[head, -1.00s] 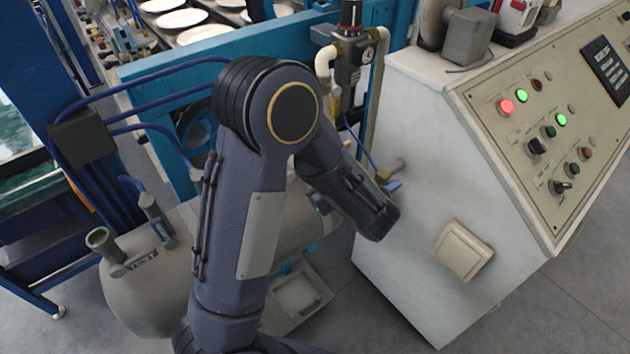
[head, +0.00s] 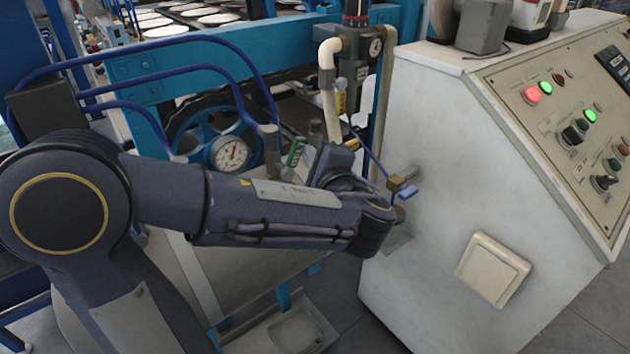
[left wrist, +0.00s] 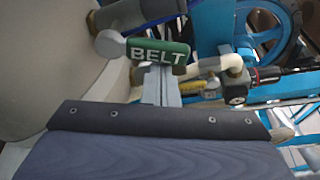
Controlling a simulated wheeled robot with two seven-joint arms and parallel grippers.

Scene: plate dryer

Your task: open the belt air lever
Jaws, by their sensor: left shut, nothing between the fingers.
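The belt air lever (head: 296,151) is a green handle at the valve beside the pressure gauge, in the middle of the head view. In the left wrist view, the lever (left wrist: 158,54) lies crosswise, with the word BELT facing the camera. My left gripper (left wrist: 162,75) is shut and empty, with its fingertips just below the lever's green face; I cannot tell whether they touch it. In the head view, my left gripper (head: 315,158) is beside the lever's right side and partly hidden by my wrist. My right gripper is not in view.
A pressure gauge (head: 230,154) stands left of the lever. A white pipe (head: 329,90) rises behind it. Open floor shows below the cabinet.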

